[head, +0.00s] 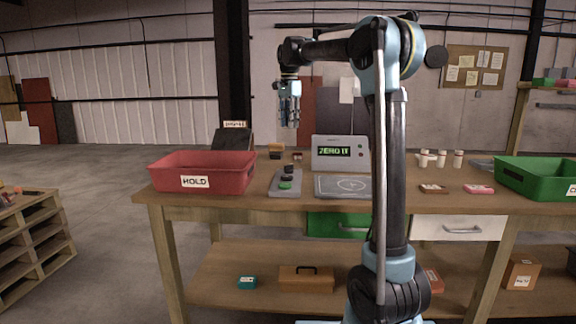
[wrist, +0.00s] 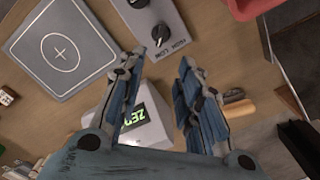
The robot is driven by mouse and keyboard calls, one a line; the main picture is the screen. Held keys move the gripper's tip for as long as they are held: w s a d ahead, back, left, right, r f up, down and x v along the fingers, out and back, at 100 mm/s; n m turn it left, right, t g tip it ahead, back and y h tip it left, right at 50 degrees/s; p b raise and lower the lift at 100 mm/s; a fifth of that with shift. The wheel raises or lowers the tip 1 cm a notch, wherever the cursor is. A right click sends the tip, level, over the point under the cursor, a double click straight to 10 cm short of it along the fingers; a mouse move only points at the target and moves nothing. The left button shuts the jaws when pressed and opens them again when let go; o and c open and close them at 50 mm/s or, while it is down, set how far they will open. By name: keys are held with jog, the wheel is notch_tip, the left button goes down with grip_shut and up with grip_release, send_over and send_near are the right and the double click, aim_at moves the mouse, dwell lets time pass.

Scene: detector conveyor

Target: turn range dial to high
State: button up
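In the wrist view the panel (wrist: 176,14) is at the top, cut off by the frame edge. A black dial (wrist: 161,34) sits there near small printed labels that appear upside down; I cannot tell its setting for sure. The detector box (head: 325,165) has a green screen reading "ZERO IT". My gripper (head: 290,125) hangs above the bench, over the panel's area and apart from it. In the wrist view its fingers (wrist: 160,64) are spread with nothing between them.
A red HOLD bin (head: 203,186) stands left of the panel. A grey plate with a circle mark (head: 328,193) lies right of it. Small bottles (head: 441,158), a brown block (head: 433,188), a pink block (head: 478,188) and a green bin (head: 540,185) are farther right.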

aim_at(289, 165)
notch_tip(289, 165, down, 17)
jog(key=shift+a+f, duration=0.1)
jog(key=shift+f, duration=0.05)
dwell(0.5)
grip_shut()
jog(key=shift+w+a, duration=0.1)
jog(key=shift+a, duration=0.05)
